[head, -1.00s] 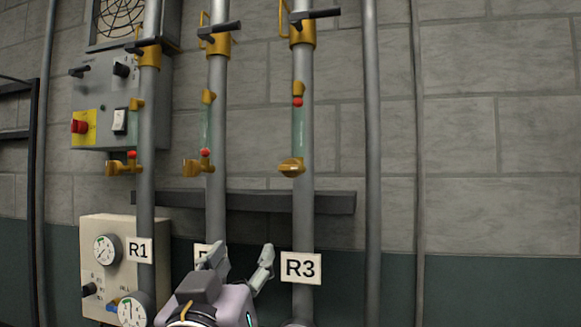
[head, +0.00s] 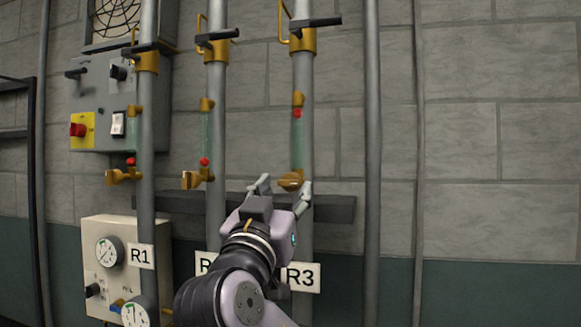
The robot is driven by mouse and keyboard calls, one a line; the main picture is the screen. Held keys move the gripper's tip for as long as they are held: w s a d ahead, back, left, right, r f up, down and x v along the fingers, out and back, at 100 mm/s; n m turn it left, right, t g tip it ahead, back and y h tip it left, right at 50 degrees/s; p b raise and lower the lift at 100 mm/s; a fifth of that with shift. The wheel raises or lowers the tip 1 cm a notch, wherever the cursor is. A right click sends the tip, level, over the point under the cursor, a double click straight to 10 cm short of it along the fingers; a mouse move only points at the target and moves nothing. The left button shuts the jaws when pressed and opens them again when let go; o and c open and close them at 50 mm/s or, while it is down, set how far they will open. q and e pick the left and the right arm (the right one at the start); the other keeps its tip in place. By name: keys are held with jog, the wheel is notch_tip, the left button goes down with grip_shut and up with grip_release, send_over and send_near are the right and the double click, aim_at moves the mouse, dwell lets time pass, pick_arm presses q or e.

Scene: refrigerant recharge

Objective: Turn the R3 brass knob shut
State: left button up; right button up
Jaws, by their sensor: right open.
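The R3 brass knob (head: 291,180) sits low on the right-hand pipe (head: 304,150), below a green sight glass (head: 297,140) with a red ball at its top. The R3 label (head: 301,277) is lower on that pipe, partly covered by my arm. My right gripper (head: 283,190) is open, its fingertips just below and on either side of the knob. I cannot tell whether either finger touches it. My left gripper is not in view.
Two similar brass knobs stand left, on the R2 pipe (head: 216,120) and R1 pipe (head: 148,205). A dark horizontal rail (head: 335,208) runs behind the pipes. A grey control box (head: 92,110) and a gauge box (head: 100,280) are at left. Bare pipes stand to the right.

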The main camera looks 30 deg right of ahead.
aim_at(287, 186)
jog(key=shift+p+x, duration=0.65)
jog(key=shift+x, duration=1.7)
jog(key=c, duration=1.1)
